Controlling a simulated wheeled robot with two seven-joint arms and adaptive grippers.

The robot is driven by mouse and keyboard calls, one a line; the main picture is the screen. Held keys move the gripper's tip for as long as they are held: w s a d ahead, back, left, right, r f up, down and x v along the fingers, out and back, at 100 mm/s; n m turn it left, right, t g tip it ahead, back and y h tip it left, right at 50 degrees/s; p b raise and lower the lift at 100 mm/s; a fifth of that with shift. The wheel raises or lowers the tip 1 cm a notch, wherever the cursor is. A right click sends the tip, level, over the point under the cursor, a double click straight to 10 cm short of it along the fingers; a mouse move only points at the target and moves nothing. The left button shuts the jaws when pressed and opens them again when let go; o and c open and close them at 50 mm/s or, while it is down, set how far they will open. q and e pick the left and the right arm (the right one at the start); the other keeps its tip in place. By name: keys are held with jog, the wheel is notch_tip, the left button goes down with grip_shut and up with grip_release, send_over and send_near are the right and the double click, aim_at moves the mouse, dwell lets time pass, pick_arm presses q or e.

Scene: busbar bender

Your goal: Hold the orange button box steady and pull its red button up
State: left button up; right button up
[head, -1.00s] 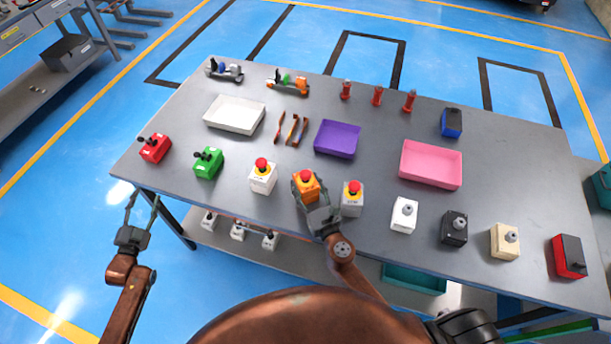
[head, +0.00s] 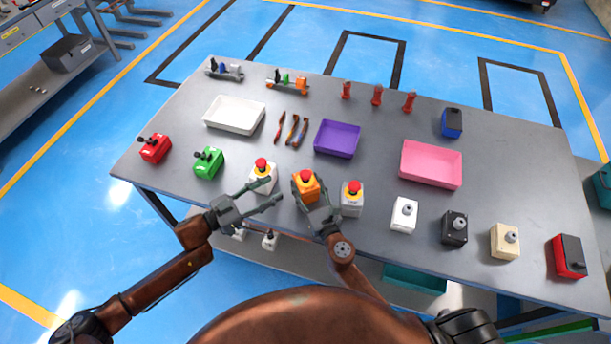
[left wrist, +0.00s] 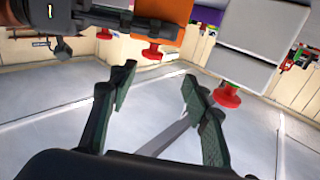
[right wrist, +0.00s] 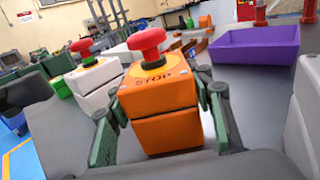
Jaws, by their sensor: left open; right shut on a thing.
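The orange button box (head: 309,188) stands near the front edge of the table with its red button (head: 306,175) on top. My right gripper (head: 315,199) is shut on the box, one finger on each side. The right wrist view shows the orange box (right wrist: 165,130), its STOP label and the red button (right wrist: 148,44) clear of the fingers. My left gripper (head: 275,191) is open and empty, left of the orange box and in front of a white button box. The left wrist view shows the open fingers (left wrist: 158,82) apart from the orange box's button (left wrist: 152,51).
White boxes with red buttons stand left (head: 262,184) and right (head: 352,201) of the orange box. A green box (head: 208,163) is further left. A purple tray (head: 337,140) lies behind, and a pink tray (head: 431,165) is to the right.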

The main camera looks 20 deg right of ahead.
aim_at(306, 176)
pick_arm(q)
jog(key=x, duration=0.8)
jog(key=s+x, duration=0.1)
jog(key=x, duration=0.3)
jog(key=shift+d+f, duration=0.35)
jog(key=shift+d, duration=0.15)
jog(key=shift+c, duration=0.7)
grip_shut()
